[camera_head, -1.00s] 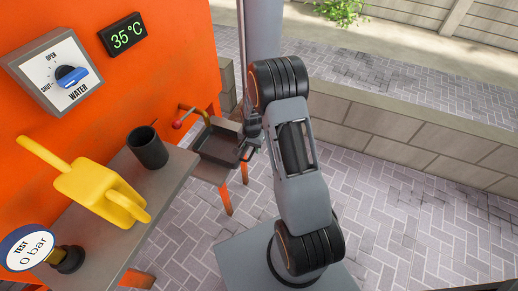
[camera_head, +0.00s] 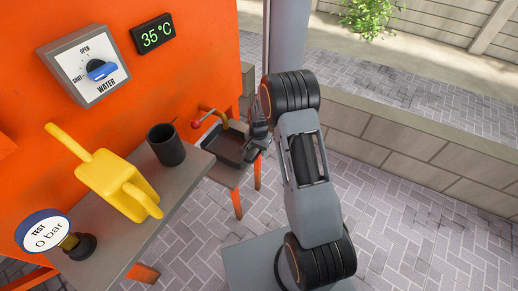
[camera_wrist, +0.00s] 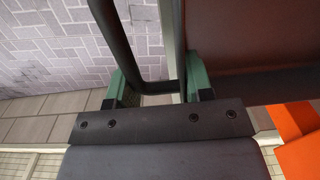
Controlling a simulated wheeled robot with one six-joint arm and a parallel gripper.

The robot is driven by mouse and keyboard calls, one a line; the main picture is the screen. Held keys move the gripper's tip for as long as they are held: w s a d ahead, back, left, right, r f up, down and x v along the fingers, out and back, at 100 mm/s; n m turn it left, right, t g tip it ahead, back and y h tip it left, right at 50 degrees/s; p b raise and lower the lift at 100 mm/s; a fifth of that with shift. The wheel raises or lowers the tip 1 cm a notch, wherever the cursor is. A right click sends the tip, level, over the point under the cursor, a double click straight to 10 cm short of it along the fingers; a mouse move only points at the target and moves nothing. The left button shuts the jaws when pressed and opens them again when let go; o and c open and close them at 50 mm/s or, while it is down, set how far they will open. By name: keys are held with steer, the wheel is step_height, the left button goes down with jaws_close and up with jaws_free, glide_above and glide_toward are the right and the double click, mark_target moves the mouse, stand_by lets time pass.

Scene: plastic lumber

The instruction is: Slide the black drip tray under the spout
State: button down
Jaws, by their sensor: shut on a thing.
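The black drip tray (camera_head: 229,147) is a shallow dark box on a small grey ledge beside the orange wall. The spout (camera_head: 213,113) is a brass-coloured bent pipe with a red-ended lever. In the head view its tip overlaps the tray's back part; the gap in height is hard to judge. My gripper (camera_head: 257,144) is at the tray's right side. The tray's brownish-black wall (camera_wrist: 255,45) fills the upper right there. The fingertip contact is partly hidden.
A grey shelf (camera_head: 185,182) holds a black cup (camera_head: 166,145), a yellow scoop (camera_head: 115,182) and a test gauge (camera_head: 45,232) left of the tray. A water dial (camera_head: 88,66) is on the wall. A low block wall (camera_head: 390,142) runs behind my arm.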

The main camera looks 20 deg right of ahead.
steer(key=shift+f, duration=0.15)
steer(key=shift+c, duration=0.2)
jaws_free()
stand_by(0.6)
steer(key=shift+r+p, duration=2.4)
steer(key=shift+r, duration=1.05)
